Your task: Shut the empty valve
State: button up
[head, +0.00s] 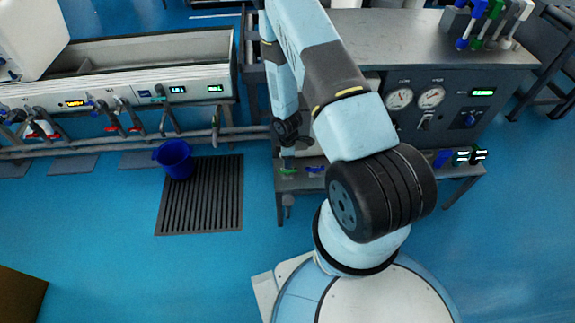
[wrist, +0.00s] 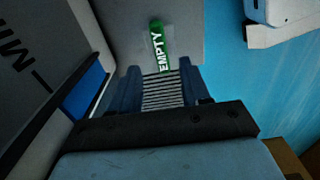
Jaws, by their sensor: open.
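The empty valve shows in the wrist view as a green handle marked EMPTY (wrist: 159,46), standing out against a grey surface. In the head view a small green handle (head: 288,172) sits at the left front of the grey test bench, below my gripper (head: 287,154). In the wrist view my gripper (wrist: 160,78) is open, its two dark blue fingers apart. The green handle lies just beyond the fingertips, roughly centred between them. I cannot tell whether anything touches.
A blue handle (head: 315,169) sits just right of the green one. The bench (head: 450,60) carries gauges. A sink line (head: 130,82) with several taps, a blue bucket (head: 174,158) and a dark floor grate (head: 200,205) are to the left. Blue floor is open in front.

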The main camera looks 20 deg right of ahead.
notch_tip(320, 180, up, 7)
dwell(0.4)
dwell(0.5)
